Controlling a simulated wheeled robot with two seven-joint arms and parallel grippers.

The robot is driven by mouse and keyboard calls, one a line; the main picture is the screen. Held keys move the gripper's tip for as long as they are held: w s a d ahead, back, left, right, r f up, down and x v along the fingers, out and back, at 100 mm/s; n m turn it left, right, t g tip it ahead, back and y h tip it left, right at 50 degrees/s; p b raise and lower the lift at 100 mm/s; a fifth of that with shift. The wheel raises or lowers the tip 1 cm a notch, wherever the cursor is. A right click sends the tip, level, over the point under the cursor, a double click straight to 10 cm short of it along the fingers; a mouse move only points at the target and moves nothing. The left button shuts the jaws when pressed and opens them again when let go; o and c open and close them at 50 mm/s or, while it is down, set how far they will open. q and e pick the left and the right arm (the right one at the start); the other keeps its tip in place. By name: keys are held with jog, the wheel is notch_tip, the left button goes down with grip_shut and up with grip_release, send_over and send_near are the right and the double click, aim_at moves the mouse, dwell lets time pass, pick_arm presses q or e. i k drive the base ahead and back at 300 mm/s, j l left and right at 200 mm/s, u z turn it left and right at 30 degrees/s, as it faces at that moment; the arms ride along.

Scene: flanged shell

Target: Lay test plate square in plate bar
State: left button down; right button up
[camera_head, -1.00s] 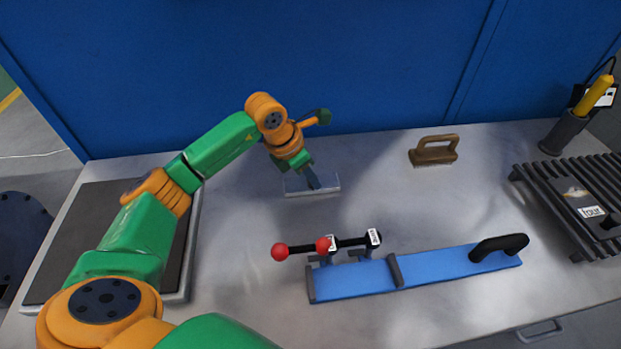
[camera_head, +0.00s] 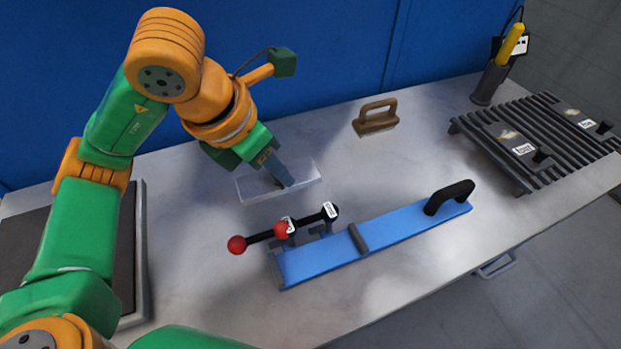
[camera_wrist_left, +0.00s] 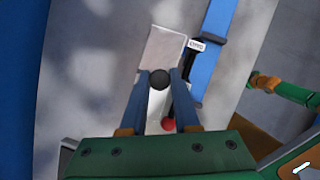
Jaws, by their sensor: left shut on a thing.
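The test plate (camera_head: 252,187) is a pale, flat, glassy-looking rectangle beyond the clamp end of the plate bar. My left gripper (camera_head: 284,178) is shut on it, with its fingers pointing down to its middle. In the left wrist view a round black knob (camera_wrist_left: 160,78) sits between the fingers, over the plate (camera_wrist_left: 164,48). The plate and bar are apart in the head view. Part of my right arm shows in the left wrist view; its jaws are unclear.
A brown-handled brush (camera_head: 376,118) stands behind the bar. A dark slatted rack (camera_head: 515,165) with labelled plates is at the right, near a holder with a yellow-handled tool (camera_head: 495,75). A dark mat (camera_head: 120,240) lies at left. Blue panels close off the back.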

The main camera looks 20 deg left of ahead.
aim_at(318, 255)
jog(key=k+l+u, duration=0.1)
jog(key=l+u, duration=0.25)
jog(key=k+l+u, duration=0.15)
jog(key=l+u, duration=0.2)
jog(key=l, duration=0.2)
